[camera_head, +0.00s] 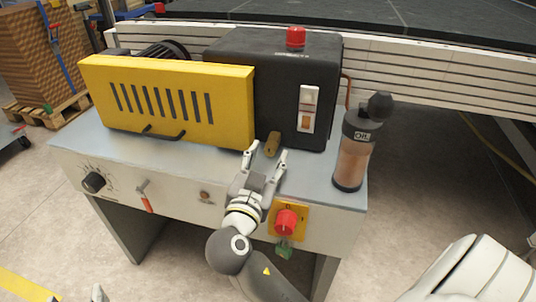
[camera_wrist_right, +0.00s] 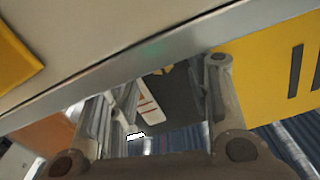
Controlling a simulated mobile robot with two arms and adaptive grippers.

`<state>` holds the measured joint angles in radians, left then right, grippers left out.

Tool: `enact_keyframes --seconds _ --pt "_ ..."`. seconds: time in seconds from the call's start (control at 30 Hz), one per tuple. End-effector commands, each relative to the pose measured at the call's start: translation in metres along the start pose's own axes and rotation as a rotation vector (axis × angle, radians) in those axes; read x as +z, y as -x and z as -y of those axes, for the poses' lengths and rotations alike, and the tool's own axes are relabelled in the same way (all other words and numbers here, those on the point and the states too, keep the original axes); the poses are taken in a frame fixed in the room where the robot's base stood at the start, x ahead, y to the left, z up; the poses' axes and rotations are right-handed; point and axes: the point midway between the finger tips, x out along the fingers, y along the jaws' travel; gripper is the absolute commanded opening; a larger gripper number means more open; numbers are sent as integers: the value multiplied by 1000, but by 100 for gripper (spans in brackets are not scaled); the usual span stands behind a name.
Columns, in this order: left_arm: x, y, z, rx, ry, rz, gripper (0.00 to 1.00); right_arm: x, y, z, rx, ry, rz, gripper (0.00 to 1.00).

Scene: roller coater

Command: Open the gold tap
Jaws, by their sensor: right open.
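The gold tap (camera_head: 272,143) is a short, dull gold cylinder at the front base of the black housing, above the grey machine top. My right gripper (camera_head: 268,152) reaches in from below, open, with one fingertip on each side of the tap's lower end. I cannot tell whether either finger touches it. In the wrist view the two fingers of the right gripper (camera_wrist_right: 174,78) stand apart, with a small yellowish bit (camera_wrist_right: 162,71) between them that may be the tap. Small grey tips (camera_head: 97,293) at the bottom left of the head view may be my left gripper.
A yellow slotted guard (camera_head: 175,100) stands left of the tap, the black housing (camera_head: 270,75) behind it. An oil bottle (camera_head: 355,150) stands at the right. A red knob (camera_head: 286,221) on a yellow plate sits below on the front panel. The grey top's left front is clear.

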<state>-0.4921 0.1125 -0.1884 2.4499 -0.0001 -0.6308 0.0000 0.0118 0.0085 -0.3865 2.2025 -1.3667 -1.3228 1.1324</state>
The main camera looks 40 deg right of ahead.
Motion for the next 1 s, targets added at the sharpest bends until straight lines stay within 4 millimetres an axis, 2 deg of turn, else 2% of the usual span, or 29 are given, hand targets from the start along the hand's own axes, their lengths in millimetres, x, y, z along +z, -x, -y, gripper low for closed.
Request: enact_keyframes --seconds 0.2,0.47,0.57,0.83,1.0 --pt "-3 0 0 0 0 -15 60 0 -17 0 0 0 -1 46" --pt "-4 0 0 0 0 -18 60 0 -18 0 0 0 1 46" --pt "-4 0 0 0 0 -17 60 0 -18 0 0 0 1 35" --pt "-3 0 0 1 1 -16 60 0 -18 0 0 0 1 1" --pt "-1 0 0 1 1 2 60 -1 -18 0 0 22 1 0"
